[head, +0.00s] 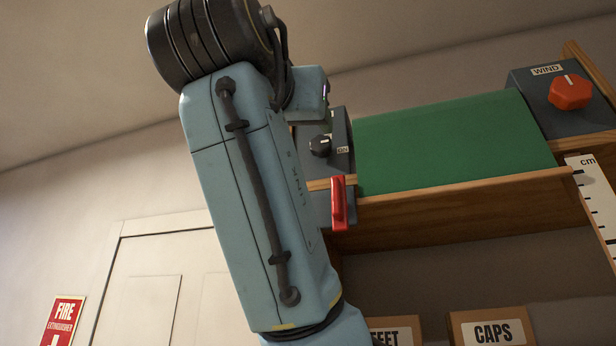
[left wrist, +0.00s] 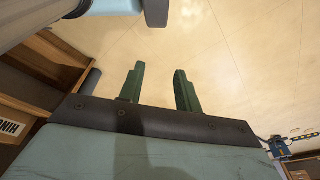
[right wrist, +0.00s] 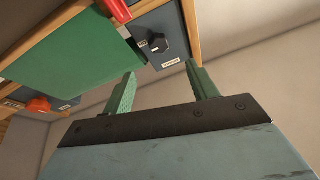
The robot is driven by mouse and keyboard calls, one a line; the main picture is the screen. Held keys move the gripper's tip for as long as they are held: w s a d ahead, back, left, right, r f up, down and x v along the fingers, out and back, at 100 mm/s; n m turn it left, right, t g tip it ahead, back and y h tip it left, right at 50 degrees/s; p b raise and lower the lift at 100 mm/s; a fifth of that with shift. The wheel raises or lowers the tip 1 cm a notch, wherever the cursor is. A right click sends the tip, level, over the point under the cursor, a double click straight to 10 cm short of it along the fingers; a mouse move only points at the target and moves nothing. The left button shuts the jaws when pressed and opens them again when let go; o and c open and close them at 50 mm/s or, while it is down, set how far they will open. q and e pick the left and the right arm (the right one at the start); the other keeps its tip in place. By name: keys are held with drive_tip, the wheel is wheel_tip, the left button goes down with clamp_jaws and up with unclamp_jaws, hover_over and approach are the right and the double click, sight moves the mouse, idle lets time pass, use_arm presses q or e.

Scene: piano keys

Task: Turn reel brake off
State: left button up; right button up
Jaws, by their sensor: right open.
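The black knob (head: 320,146) with a pale pointer mark sits on a dark grey panel (head: 340,128) at the left end of a green surface, beside an "ON" label. The right wrist view also shows the knob (right wrist: 163,46), with small labels beside and below it. My right gripper (right wrist: 160,69) is open and empty, its fingertips close to the panel in that view and apart from the knob. In the head view my right arm hides the panel's left part. My left gripper (left wrist: 159,69) is open and empty over bare floor.
A red lever (head: 339,205) hangs at the near edge by the panel. The green surface (head: 455,145) runs right to a red "WIND" knob (head: 570,92). A white ruler (head: 596,200) stands at right. Boxes, one labelled "CAPS" (head: 492,330), sit below.

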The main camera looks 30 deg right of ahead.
sight(320, 144)
use_arm(q)
drive_tip(key=s+r+g+p, duration=0.2)
drive_tip(key=s, duration=0.8)
use_arm(e)
drive_tip(key=p+x, duration=0.1)
drive_tip(key=x, duration=0.6)
drive_tip(key=shift+w+d+r, duration=0.15)
drive_tip(key=shift+d, duration=0.1)
drive_tip(key=p+x, duration=0.1)
drive_tip(key=x, duration=0.2)
drive_tip(key=shift+d+r+p, duration=0.2)
drive_tip(key=shift+p, duration=0.15)
drive_tip(key=shift+w+d, duration=0.1)
drive_tip(key=shift+d, duration=0.1)
drive_tip(key=shift+w+d, duration=0.15)
drive_tip(key=shift+w, duration=0.2)
drive_tip(key=shift+s, duration=0.15)
drive_tip(key=shift+c, duration=0.8)
drive_tip(key=c, duration=0.8)
use_arm(q)
drive_tip(key=shift+t, duration=0.5)
drive_tip(key=w+r, duration=0.1)
drive_tip(key=w, duration=0.1)
drive_tip(key=w+r, duration=0.1)
drive_tip(key=shift+w+a+r, duration=0.1)
drive_tip(key=shift+w+r, duration=0.25)
drive_tip(key=shift+w, duration=0.05)
